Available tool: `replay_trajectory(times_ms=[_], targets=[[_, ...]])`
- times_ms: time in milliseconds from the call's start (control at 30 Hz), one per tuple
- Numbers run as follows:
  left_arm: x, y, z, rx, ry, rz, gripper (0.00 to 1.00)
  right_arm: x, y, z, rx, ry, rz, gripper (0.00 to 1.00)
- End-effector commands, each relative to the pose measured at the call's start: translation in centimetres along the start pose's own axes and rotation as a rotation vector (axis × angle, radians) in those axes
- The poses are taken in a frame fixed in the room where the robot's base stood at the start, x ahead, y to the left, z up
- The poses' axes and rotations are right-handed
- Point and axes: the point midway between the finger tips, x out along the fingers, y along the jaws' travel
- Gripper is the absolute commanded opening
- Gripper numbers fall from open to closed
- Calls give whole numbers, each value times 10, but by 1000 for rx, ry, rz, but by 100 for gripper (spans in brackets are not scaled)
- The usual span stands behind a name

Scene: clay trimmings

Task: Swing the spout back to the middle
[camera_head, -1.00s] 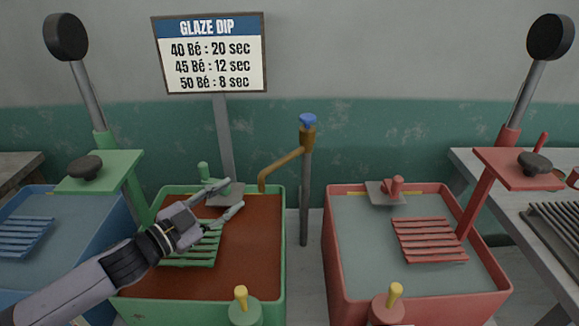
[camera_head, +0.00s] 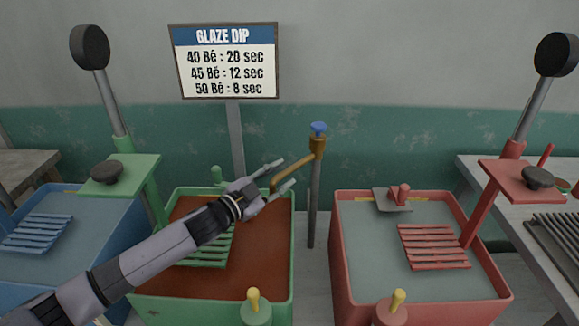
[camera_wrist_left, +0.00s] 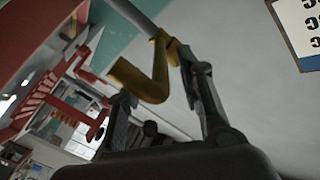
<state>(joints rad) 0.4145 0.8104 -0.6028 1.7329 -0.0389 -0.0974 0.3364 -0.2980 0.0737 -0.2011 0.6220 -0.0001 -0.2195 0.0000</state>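The brass spout (camera_head: 303,166) runs from the tap post (camera_head: 315,205) down and left over the green tank (camera_head: 293,255), which holds brown liquid. My left gripper (camera_head: 287,171) is open, and in the head view its fingers overlap the spout's lower end. In the left wrist view the spout (camera_wrist_left: 155,72) shows ahead, between the two spread fingers (camera_wrist_left: 160,92). I cannot tell whether either finger touches it. A blue knob (camera_head: 319,128) tops the tap. My right gripper is not in view.
A red tank (camera_head: 338,235) with grey liquid stands right of the post, and a blue tank (camera_head: 75,188) at the left. A green lever arm (camera_head: 135,172) rises behind my left arm. A glaze dip sign (camera_head: 225,65) stands behind the green tank. Space above the red tank's near left is clear.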

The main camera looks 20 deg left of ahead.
Motion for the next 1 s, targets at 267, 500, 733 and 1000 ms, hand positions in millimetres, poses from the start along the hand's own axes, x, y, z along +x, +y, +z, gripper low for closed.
replay_trajectory(times_ms=[267,500,733,1000], targets=[[34,0,-2,1,2,0,35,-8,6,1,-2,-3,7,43],[38,1,0,1,1,1,35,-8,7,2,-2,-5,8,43],[38,0,0,1,1,1,27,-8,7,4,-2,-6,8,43],[38,0,0,1,1,1,9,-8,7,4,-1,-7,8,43]])
